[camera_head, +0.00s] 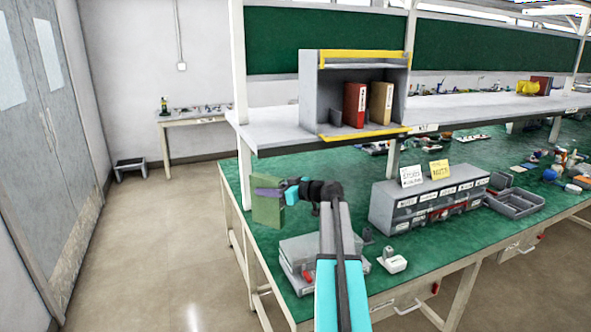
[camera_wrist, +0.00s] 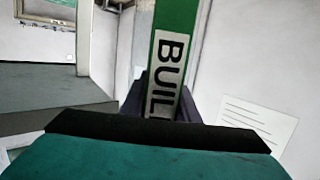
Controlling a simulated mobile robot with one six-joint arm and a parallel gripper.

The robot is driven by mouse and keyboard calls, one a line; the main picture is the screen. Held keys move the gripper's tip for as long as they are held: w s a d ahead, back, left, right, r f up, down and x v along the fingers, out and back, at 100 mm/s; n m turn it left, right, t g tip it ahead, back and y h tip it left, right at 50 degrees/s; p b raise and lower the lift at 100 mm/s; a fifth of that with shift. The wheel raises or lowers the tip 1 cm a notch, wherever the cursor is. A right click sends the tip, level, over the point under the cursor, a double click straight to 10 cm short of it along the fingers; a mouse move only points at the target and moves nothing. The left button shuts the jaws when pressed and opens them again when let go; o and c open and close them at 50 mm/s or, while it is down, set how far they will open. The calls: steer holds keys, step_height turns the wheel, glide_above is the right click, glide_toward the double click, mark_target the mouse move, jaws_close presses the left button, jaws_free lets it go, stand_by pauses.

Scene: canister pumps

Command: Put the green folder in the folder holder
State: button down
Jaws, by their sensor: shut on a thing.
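The green folder (camera_head: 267,205) is upright above the left end of the green workbench, held by my gripper (camera_head: 272,193). In the wrist view the folder's green spine (camera_wrist: 176,18) shows a white label with black letters reading "BUIL", the rest hidden. My gripper (camera_wrist: 160,102) is shut on the folder's lower part in that view. The folder holder (camera_head: 309,95) is a grey box with yellow edges on the white shelf, above and to the right of the folder. A red folder and a tan folder stand upright inside it, with bare room at its left.
The white shelf (camera_head: 270,130) overhangs the workbench (camera_head: 345,187). A grey drawer unit (camera_head: 430,200) with two note cards stands right of my arm. Grey cases (camera_head: 305,255) lie below the arm. A white post (camera_head: 239,70) rises left of the holder.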

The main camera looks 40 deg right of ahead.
steer(key=s+a+f+n+g+y, duration=0.15)
steer(key=a+f, duration=0.35)
steer(key=a, duration=0.6)
steer(key=s+a+f+n+g+y, duration=0.1)
steer(key=a+f+n+y, duration=0.1)
steer(key=a+f, duration=0.65)
steer(key=s+a+f+n+g+y, duration=0.1)
steer(key=a+f+y, duration=0.1)
steer(key=a, duration=1.1)
steer(key=s+a+f+n+g+y, duration=0.2)
steer(key=s+a, duration=0.4)
steer(key=a, duration=0.3)
steer(key=shift+s+f, duration=0.15)
steer(key=shift+s, duration=0.3)
